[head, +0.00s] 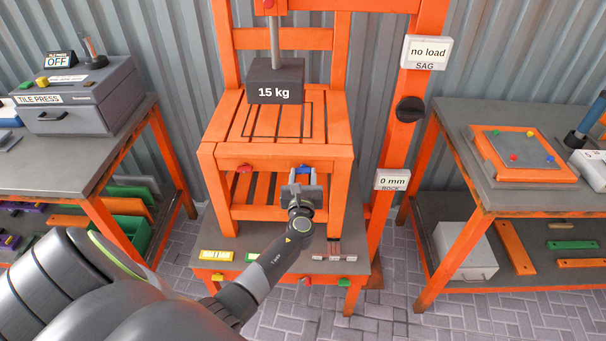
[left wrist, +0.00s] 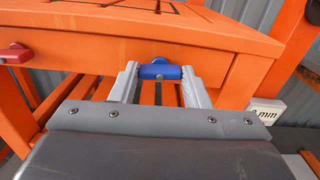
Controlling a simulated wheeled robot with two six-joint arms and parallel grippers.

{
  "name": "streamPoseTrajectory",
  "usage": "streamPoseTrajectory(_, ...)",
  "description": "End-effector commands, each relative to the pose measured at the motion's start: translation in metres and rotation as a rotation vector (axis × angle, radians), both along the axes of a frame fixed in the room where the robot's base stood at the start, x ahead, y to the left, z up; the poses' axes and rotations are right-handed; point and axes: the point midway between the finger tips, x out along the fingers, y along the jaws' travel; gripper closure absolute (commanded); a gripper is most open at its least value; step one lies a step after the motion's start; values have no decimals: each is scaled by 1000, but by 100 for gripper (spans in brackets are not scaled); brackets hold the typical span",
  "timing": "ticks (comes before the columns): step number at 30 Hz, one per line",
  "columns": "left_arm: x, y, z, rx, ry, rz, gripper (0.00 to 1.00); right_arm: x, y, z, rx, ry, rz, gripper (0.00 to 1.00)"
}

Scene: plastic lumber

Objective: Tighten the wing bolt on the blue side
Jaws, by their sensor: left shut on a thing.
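The blue wing bolt (left wrist: 160,72) sits on the front rail of the orange stool (head: 230,163), at the right side. In the head view its blue top (head: 303,168) shows just above my gripper. My left gripper (head: 302,180) is at the bolt, and in the left wrist view its two pale fingers (left wrist: 160,78) are shut on the bolt from both sides. A red wing bolt (head: 244,168) is on the same rail to the left, and it also shows in the left wrist view (left wrist: 15,54). My right gripper is not in view.
A 15 kg weight (head: 275,82) hangs over the seat. A "no load" SAG display (head: 427,52) and a "0 mm" ROCK display (head: 391,180) are on the orange post. Grey workbenches stand left (head: 125,110) and right (head: 470,185). Small coloured pieces lie on the stand below.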

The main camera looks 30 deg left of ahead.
Motion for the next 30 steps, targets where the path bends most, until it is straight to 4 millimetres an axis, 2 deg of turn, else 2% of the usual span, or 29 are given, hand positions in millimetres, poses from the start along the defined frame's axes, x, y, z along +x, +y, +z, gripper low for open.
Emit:
streamPoseTrajectory(19,0,0,0,44,27,0,81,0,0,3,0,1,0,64)
streamPoseTrajectory(20,0,0,0,44,27,0,57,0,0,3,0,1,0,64)
streamPoseTrajectory(24,0,0,0,43,27,0,38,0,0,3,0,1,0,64)
streamPoseTrajectory(30,0,0,0,43,26,0,36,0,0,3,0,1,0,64)
